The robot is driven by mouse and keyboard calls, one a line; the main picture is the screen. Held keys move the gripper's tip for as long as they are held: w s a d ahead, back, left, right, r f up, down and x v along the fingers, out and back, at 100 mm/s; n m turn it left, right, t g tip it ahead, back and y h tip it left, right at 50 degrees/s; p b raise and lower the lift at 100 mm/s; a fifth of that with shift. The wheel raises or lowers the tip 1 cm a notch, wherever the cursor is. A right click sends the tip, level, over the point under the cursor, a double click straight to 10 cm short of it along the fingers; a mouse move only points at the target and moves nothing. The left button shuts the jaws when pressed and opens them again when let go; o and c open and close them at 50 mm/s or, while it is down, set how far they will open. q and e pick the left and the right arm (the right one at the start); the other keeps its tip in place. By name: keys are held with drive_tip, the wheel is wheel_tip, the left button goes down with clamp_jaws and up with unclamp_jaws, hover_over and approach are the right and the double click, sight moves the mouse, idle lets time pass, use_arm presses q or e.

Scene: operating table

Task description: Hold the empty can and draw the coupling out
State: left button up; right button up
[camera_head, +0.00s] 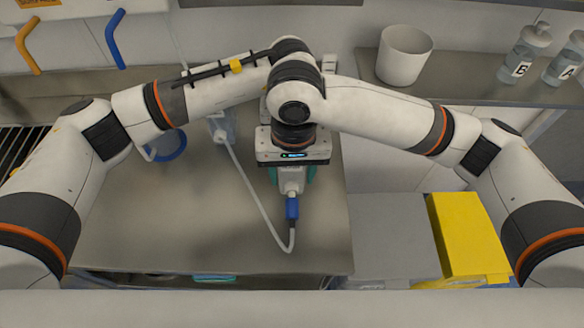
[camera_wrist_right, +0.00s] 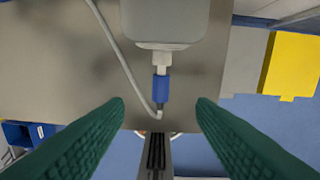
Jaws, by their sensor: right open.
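The can (camera_head: 289,182) is a pale grey-white body near the middle of the table, mostly hidden under my right gripper in the head view. In the right wrist view the can (camera_wrist_right: 165,20) shows at the top edge. A white neck joins it to the blue coupling (camera_head: 292,208), and the coupling (camera_wrist_right: 161,89) also shows in the right wrist view. A white hose (camera_head: 247,190) runs from the coupling. My right gripper (camera_head: 292,175) is above the can, with its green fingers open. In the wrist view they lie either side of the coupling's line, apart from it. My left gripper is hidden behind the arms.
The hose leads to a clear container (camera_head: 222,128) behind, beside a blue ring (camera_head: 168,147). A yellow box (camera_head: 466,235) and a grey box (camera_head: 390,240) stand right of the table. A white bucket (camera_head: 403,60) and lettered bottles (camera_head: 527,52) stand on the back shelf. The table's front left is clear.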

sight(292, 208)
wheel_tip(292, 208, down, 12)
drive_tip(key=shift+r, duration=0.1)
idle(0.5)
clamp_jaws()
drive_tip(key=shift+m, duration=0.3)
drive_tip(key=shift+r+g, duration=0.1)
drive_tip(key=shift+g, duration=0.3)
drive_tip(key=shift+s, duration=0.35)
idle(0.3)
drive_tip(key=shift+s, duration=0.2)
